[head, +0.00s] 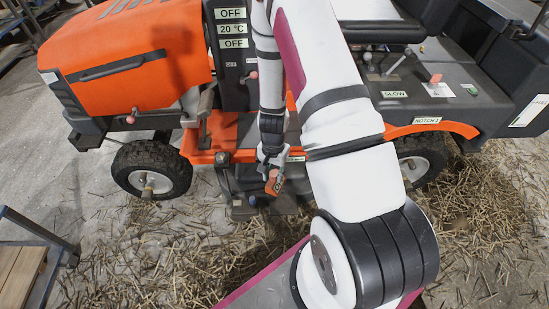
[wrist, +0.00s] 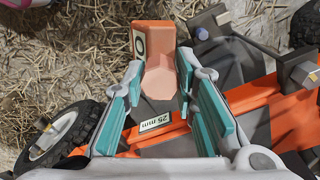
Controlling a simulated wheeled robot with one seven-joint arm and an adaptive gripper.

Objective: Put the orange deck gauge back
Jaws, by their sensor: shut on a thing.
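The orange deck gauge (head: 275,182) is a small block held at the tip of my gripper (head: 270,168), low beside the mower's deck. In the wrist view the gauge (wrist: 154,38) has a pale label with a dark round mark and a salmon-coloured lower part (wrist: 160,78). My gripper (wrist: 160,70) is shut on it, with one teal-padded finger on each side. The gauge's far end extends past the fingertips. I cannot tell whether the gauge touches the mower.
The orange ride-on mower (head: 135,50) fills the back of the head view. Its front wheel (head: 150,170) is left of my gripper. Its dark deck (head: 245,208) lies below my gripper. Straw covers the floor (head: 190,265). A wooden-topped stand (head: 22,270) is at lower left.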

